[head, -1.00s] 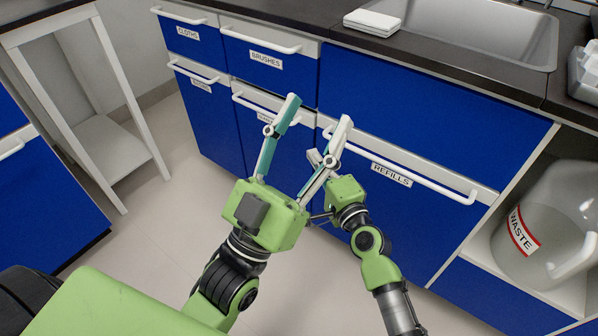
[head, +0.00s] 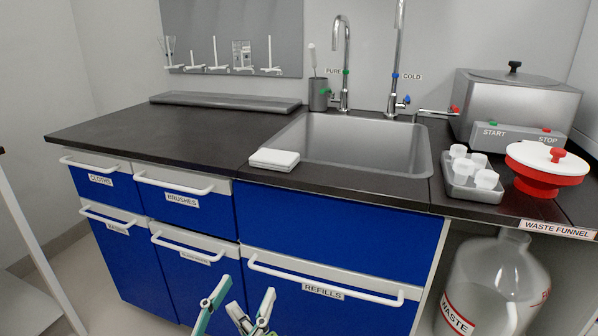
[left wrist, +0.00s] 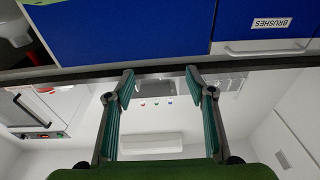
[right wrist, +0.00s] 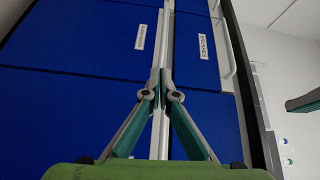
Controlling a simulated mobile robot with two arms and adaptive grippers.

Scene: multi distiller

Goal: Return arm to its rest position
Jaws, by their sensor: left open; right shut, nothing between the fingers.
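My left gripper (head: 246,284) shows at the bottom of the head view, with only its fingers in sight. They are spread apart and empty, in front of the blue cabinet fronts. The left wrist view shows the same open fingers (left wrist: 160,76) with nothing between them. My right gripper (head: 238,314) is lower and partly hidden by the left one. In the right wrist view its fingertips (right wrist: 159,86) meet, with nothing held, in front of the blue drawers. Both arms are otherwise below the head view.
The dark counter (head: 190,134) carries a white folded cloth (head: 274,159), a sink (head: 365,148), a tray of white caps (head: 470,178) and a red funnel (head: 535,178). The REFILLS drawer handle (head: 325,282) sticks out beside my grippers. A waste bottle (head: 495,280) stands in the open shelf.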

